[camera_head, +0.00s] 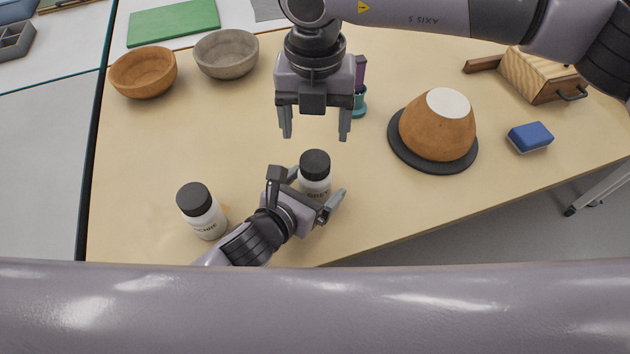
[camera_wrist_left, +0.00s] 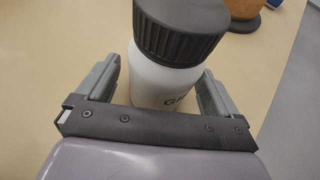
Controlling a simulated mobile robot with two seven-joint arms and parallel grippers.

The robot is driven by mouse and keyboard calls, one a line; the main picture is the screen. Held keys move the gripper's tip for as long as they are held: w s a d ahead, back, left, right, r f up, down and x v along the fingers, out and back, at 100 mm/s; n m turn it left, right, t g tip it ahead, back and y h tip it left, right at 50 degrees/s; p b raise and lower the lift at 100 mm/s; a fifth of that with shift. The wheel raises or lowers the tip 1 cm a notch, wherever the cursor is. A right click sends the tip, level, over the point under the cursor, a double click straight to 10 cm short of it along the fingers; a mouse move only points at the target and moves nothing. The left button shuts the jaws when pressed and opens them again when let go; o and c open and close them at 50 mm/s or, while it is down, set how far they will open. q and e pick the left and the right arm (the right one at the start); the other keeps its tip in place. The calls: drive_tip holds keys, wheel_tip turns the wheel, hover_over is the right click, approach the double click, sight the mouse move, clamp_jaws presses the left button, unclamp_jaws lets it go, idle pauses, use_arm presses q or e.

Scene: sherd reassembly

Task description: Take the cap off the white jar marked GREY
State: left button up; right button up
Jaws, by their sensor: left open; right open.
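The white jar marked GREY (camera_head: 315,186) stands upright on the table near its front edge, with its black ribbed cap (camera_head: 315,163) on. In the left wrist view the jar (camera_wrist_left: 160,82) stands between the fingers and its cap (camera_wrist_left: 180,30) rises above them. My left gripper (camera_head: 318,186) is open around the jar body, with a gap visible at the right finger. My right gripper (camera_head: 314,136) is open and empty, pointing down behind the jar and farther back than its cap. The jar's lower part is partly hidden by my left gripper.
A second white jar with a black cap (camera_head: 203,212) stands left of my left gripper. An upturned orange bowl (camera_head: 437,128) sits on a dark disc (camera_head: 402,150) at the right. A teal holder (camera_head: 359,104) stands beside my right gripper. Two bowls stand at the back left.

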sight(315, 160)
use_arm(q)
drive_tip(key=shift+w+d+f, duration=0.1)
drive_tip(key=shift+w+d, duration=0.05)
clamp_jaws()
use_arm(e)
drive_tip(key=m, duration=0.8)
drive_tip(key=shift+m, duration=0.4)
drive_tip(key=shift+f, duration=4)
